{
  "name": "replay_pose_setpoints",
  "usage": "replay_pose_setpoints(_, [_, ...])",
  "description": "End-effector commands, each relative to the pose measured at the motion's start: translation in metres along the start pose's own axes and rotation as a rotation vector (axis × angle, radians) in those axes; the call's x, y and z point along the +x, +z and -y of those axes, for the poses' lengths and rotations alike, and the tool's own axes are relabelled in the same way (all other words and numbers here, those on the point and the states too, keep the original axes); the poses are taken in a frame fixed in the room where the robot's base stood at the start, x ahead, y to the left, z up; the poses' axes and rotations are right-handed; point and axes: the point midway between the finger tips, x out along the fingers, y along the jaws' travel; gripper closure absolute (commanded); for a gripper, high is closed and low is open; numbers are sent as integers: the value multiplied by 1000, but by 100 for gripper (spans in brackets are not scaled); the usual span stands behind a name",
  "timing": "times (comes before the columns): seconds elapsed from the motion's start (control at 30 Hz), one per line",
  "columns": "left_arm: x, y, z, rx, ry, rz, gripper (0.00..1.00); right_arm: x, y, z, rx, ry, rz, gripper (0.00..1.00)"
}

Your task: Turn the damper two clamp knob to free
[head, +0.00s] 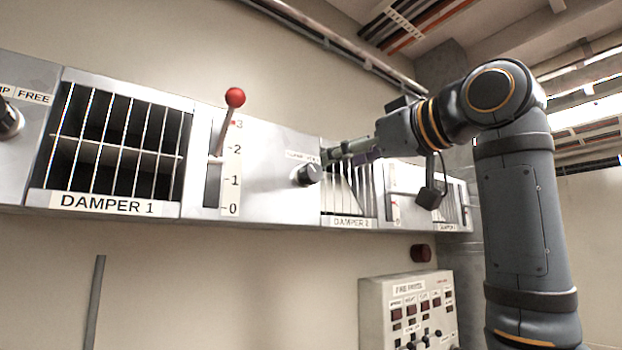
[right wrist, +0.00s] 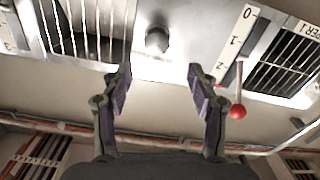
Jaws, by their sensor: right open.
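The damper two clamp knob (head: 306,175) is a dark round knob on the silver panel, left of the DAMPER 2 grille (head: 347,190). A small label (head: 301,156) sits above it, too small to read fully. My right gripper (head: 328,156) reaches in from the right, its fingers close to the knob. The right wrist view, turned upside down, shows the knob (right wrist: 157,40) beyond and roughly between the open fingers (right wrist: 160,78), with nothing held. Which way the knob points is hard to tell. My left gripper is not in view.
A lever with a red ball (head: 235,97) stands out left of the knob, beside a 0 to 3 scale; it also shows in the right wrist view (right wrist: 238,112). The DAMPER 1 grille (head: 117,145) and another knob (head: 10,120) are farther left. A fire panel (head: 408,310) is below.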

Motion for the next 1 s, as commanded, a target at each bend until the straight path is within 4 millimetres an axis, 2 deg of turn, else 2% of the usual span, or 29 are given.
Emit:
replay_pose_setpoints(0.17, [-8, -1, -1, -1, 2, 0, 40, 12, -2, 0, 3, -3, 3, 40])
replay_pose_setpoints(0.4, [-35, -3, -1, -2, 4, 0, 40, 62, -4, -1, 4, -4, 4, 40])
replay_pose_setpoints(0.6, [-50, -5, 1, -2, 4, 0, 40, 95, -2, -2, 4, 0, 3, 40])
replay_pose_setpoints(0.77, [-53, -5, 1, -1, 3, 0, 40, 105, 0, -1, 2, 1, 0, 40])
replay_pose_setpoints(1.0, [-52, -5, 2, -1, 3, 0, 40, 106, 1, -1, 2, 1, 0, 40])
